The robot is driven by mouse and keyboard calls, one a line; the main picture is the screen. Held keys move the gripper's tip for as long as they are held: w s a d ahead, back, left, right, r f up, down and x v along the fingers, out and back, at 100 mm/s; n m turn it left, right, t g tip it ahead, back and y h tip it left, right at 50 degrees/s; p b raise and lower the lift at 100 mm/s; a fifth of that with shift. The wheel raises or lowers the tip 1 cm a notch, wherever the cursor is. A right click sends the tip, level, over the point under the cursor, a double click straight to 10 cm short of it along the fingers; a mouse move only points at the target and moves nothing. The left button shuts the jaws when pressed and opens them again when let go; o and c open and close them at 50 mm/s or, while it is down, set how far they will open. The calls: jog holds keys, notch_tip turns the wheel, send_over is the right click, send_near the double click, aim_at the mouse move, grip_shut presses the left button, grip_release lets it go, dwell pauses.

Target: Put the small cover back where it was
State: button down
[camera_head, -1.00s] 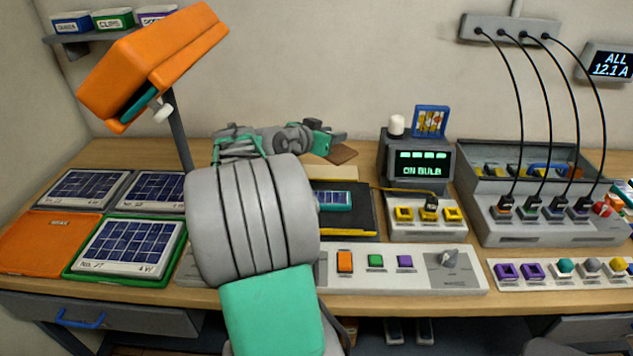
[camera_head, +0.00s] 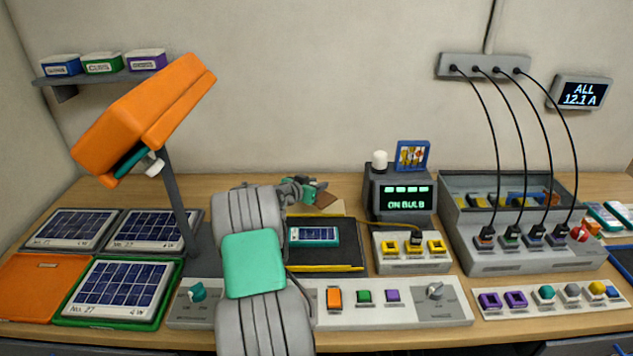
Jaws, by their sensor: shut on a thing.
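My gripper (camera_head: 308,187) is far out over the back of the bench, beyond the black mat (camera_head: 345,250). Its jaws are shut on a small dark thing (camera_head: 321,186) that is mostly hidden and too small to identify surely as the small cover. A brown flat piece (camera_head: 327,198) and a beige piece (camera_head: 322,208) show just below and right of the jaws; I cannot tell whether they touch the gripper. No empty place for the small cover can be made out. My arm hides the bench left of the mat.
A teal device (camera_head: 313,235) lies on the mat. A display box (camera_head: 404,190) and a yellow-socket block (camera_head: 412,252) stand to the right. An orange lamp (camera_head: 145,115) and solar panels (camera_head: 118,289) are at left. A switch strip (camera_head: 395,310) runs along the front.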

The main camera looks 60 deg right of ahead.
jog(key=shift+f+b, duration=0.3)
jog(key=shift+b, duration=0.35)
jog(key=shift+f+b, duration=0.3)
jog(key=shift+b, duration=0.15)
jog(key=c, duration=1)
grip_release()
jog(key=shift+c, duration=0.2)
